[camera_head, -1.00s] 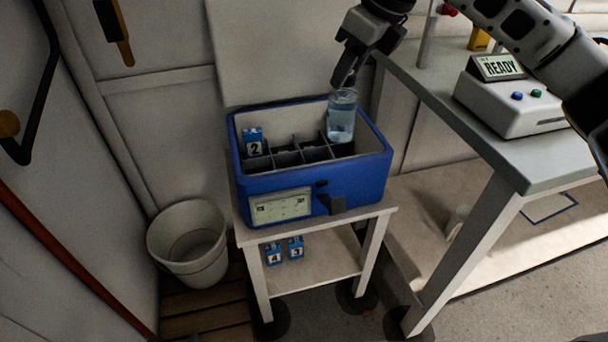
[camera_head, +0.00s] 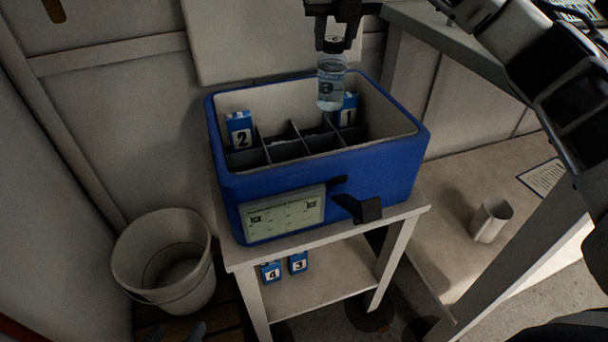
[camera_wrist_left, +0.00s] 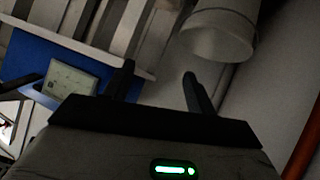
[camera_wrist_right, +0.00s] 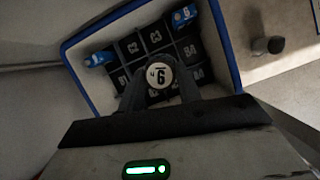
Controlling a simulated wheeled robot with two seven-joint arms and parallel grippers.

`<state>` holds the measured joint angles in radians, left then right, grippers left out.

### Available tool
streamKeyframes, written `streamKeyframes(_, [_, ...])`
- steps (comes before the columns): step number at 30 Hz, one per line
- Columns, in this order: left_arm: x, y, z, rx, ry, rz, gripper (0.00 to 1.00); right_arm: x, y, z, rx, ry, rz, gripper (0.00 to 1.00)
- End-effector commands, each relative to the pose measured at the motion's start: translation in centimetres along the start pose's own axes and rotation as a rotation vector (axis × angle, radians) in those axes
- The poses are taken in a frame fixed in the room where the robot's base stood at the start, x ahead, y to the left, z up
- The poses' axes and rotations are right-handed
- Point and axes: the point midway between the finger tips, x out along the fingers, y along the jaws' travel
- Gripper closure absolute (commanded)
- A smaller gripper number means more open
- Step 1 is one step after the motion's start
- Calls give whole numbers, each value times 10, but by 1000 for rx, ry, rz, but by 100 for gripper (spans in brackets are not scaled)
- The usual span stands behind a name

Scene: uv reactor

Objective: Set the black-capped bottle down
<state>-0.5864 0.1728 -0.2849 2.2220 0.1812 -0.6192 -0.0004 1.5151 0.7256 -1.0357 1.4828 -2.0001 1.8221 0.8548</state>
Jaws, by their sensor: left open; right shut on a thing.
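The black-capped bottle (camera_head: 331,88) is clear with pale blue liquid and hangs upright in my right gripper (camera_head: 335,42). That gripper is shut around its cap. The bottle's base is above the compartments of the blue box (camera_head: 330,190), toward the back right, apart from the dividers. In the right wrist view the cap's top, a numbered white disc (camera_wrist_right: 160,75), sits between the fingers (camera_wrist_right: 160,88) and hides the compartment below. My left gripper (camera_wrist_left: 159,76) is open and empty in the left wrist view, with the box's stand and a bin beyond it.
Blue block 2 (camera_head: 239,130) and blue block 1 (camera_head: 347,110) stand in the box. Blocks 4 (camera_head: 271,271) and 3 (camera_head: 298,262) are on the stand's lower shelf. A white bin (camera_head: 165,262) is at left, a metal cup (camera_head: 491,220) at right. Several compartments look empty.

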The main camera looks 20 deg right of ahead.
Motion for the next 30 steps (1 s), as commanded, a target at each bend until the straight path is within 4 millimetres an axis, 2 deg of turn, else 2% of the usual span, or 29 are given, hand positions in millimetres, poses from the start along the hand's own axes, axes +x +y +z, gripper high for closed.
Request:
streamKeyframes(1, [9,-1,11,2,-1,8,44,15,0,-6,0,-3,1,100])
streamKeyframes(3, [12,0,14,4,-4,15,44,21,0,-8,-1,-3,1,100])
streamKeyframes(8, [13,2,13,6,7,23,44,34,0,-14,-2,0,0,100])
streamKeyframes(15, [12,5,7,10,59,35,44,74,0,-31,-2,1,0,100])
streamKeyframes(20, [10,6,3,12,78,40,44,87,0,-36,-2,-1,1,100])
streamKeyframes(25, [10,8,0,14,107,47,44,110,0,-46,-2,0,0,100])
streamKeyframes(30, [9,9,-2,14,116,49,44,113,0,-47,-1,-3,2,100])
